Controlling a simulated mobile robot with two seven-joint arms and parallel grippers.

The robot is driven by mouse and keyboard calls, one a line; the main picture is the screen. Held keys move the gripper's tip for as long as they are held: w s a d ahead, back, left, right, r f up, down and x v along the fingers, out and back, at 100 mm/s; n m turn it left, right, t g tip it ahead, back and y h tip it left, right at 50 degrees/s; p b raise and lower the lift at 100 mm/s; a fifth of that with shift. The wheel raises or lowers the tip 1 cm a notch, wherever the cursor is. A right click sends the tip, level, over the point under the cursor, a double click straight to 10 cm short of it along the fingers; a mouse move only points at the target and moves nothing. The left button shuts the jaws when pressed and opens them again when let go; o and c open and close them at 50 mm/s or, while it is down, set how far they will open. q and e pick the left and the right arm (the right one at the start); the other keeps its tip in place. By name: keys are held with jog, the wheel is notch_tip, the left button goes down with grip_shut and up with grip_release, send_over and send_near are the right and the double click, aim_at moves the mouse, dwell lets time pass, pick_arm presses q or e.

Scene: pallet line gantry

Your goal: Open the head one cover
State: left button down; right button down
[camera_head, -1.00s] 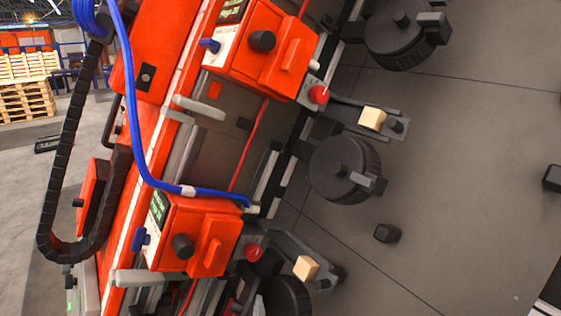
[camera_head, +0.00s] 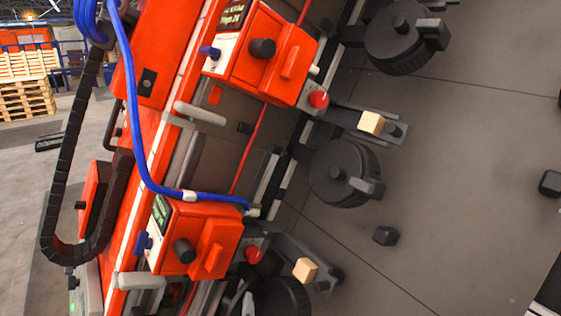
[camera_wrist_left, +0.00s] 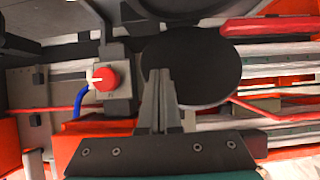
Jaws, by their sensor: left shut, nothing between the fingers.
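Two orange head units sit on the slanted orange frame in the head view, an upper one (camera_head: 258,52) and a lower one (camera_head: 195,238). Each has a black knob, a small display and an orange raised front part that looks closed. I cannot read which one is head one. My left gripper (camera_wrist_left: 160,88) shows in the left wrist view with its fingers together and empty, in front of a black disc (camera_wrist_left: 205,62). I cannot tell whether they touch. A red button (camera_wrist_left: 105,78) on a grey box is left of the fingers. My right gripper is not in view.
Black wheels (camera_head: 345,172) and wooden blocks on grey brackets (camera_head: 370,123) stick out right of the units. A blue cable (camera_head: 137,120) hangs across the frame to the lower unit. Grey floor on the right is mostly clear. Pallets (camera_head: 28,85) stand far left.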

aim_at(236, 297)
pick_arm(q)
jog(key=shift+w+a+r, duration=0.1)
jog(key=shift+a, duration=0.15)
jog(key=shift+a+r, duration=0.1)
jog(key=shift+a, duration=0.05)
jog(key=shift+w+a+r+p, duration=0.2)
jog(key=shift+w+a+p, duration=0.4)
jog(key=shift+a, duration=0.4)
jog(key=shift+w+a+r, duration=0.15)
jog(key=shift+w+a, duration=0.65)
jog(key=shift+a, duration=0.1)
